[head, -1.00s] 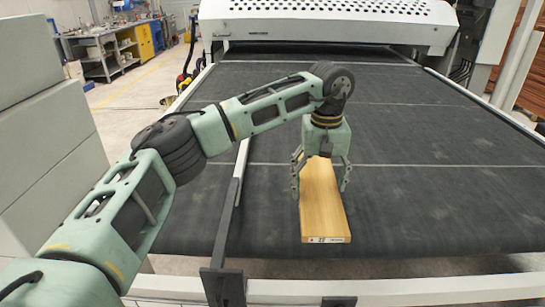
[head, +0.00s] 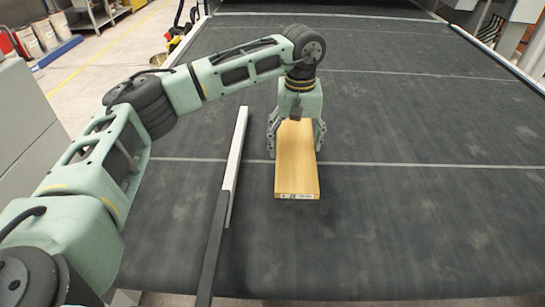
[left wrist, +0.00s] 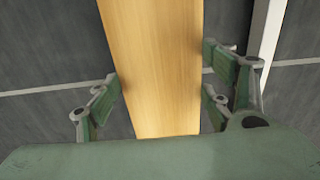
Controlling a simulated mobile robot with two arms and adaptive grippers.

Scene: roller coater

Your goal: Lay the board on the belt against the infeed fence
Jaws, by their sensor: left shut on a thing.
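The board (head: 297,165), a long tan wooden piece with a small label on its near end, is over the black belt (head: 400,220). My left gripper (head: 295,135) is shut on it, one finger at each long side. In the left wrist view the board (left wrist: 155,60) runs between the fingers (left wrist: 160,88). The infeed fence (head: 232,165), a narrow bar part white and part black, lies left of the board with a visible gap of belt between. The fence also shows in the left wrist view (left wrist: 268,40). Whether the board touches the belt is unclear. My right gripper is not in view.
The belt is bare to the right of the board and beyond it. Buckets (head: 30,42) stand on the floor at the far left.

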